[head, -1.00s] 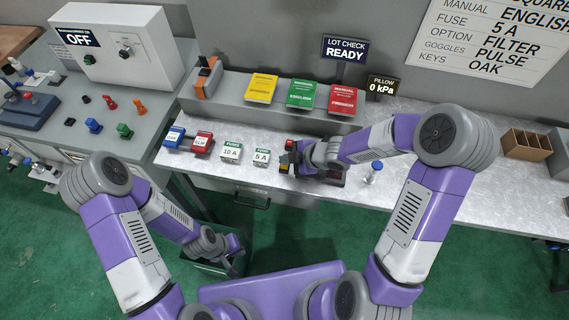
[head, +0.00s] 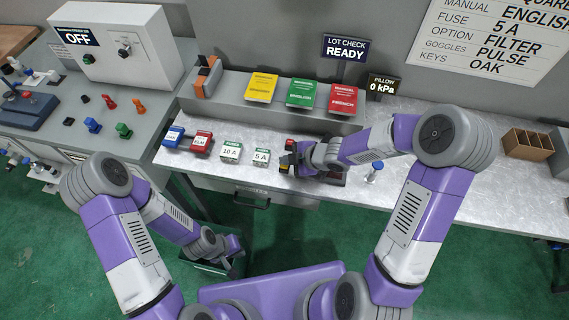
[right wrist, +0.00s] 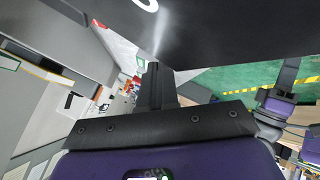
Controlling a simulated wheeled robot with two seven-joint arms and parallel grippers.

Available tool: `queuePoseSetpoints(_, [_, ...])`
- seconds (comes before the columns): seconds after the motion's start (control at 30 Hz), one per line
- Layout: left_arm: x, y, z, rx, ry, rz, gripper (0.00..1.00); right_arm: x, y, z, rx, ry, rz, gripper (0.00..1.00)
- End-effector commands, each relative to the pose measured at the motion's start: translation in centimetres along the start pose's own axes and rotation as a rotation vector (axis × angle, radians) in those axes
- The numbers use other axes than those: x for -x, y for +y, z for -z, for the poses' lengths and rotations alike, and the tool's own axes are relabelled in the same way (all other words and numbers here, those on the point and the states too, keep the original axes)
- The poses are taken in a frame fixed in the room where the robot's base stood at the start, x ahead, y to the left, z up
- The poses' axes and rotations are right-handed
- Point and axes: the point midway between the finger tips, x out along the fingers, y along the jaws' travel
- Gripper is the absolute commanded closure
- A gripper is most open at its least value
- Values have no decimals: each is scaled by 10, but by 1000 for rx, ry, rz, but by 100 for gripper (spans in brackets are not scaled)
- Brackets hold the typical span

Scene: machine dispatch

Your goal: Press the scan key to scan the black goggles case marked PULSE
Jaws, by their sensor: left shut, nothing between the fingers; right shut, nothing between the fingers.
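My right gripper (head: 290,159) is shut and empty, low over the bench beside small dark, red and yellow items that it partly hides. In the right wrist view its dark fingers (right wrist: 155,85) are together, just below a large black surface (right wrist: 230,30) with part of a white mark. This may be the goggles case, but I cannot read PULSE on it. I cannot make out the scan key; an orange and grey device (head: 206,76) stands on the back ledge. The LOT CHECK display (head: 345,48) reads READY. My left gripper (head: 236,252) is shut and empty, low near a dark bin.
Yellow (head: 261,87), green (head: 302,94) and red (head: 343,99) booklets lie on the ledge. Fuse boxes marked 10 A (head: 230,152) and 5 A (head: 261,157) stand left of the right gripper. A small blue-topped item (head: 375,171) is to its right. The bench's right side is mostly clear.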

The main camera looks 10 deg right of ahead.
Motion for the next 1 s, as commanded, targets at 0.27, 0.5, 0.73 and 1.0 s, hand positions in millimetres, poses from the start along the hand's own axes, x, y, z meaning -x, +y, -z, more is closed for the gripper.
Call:
queuePoseSetpoints(0.27, [-2,0,0,0,0,0,100,-1,-1,-1,0,0,0,100])
queuePoseSetpoints(0.5, [-4,-2,0,0,0,0,100,-3,-2,-2,0,0,0,100])
queuePoseSetpoints(0.73, [-6,-2,0,0,0,0,100,-5,-4,-4,1,0,0,100])
queuePoseSetpoints(1.0, [-9,-3,0,0,0,0,100,-8,-6,-6,0,0,0,100])
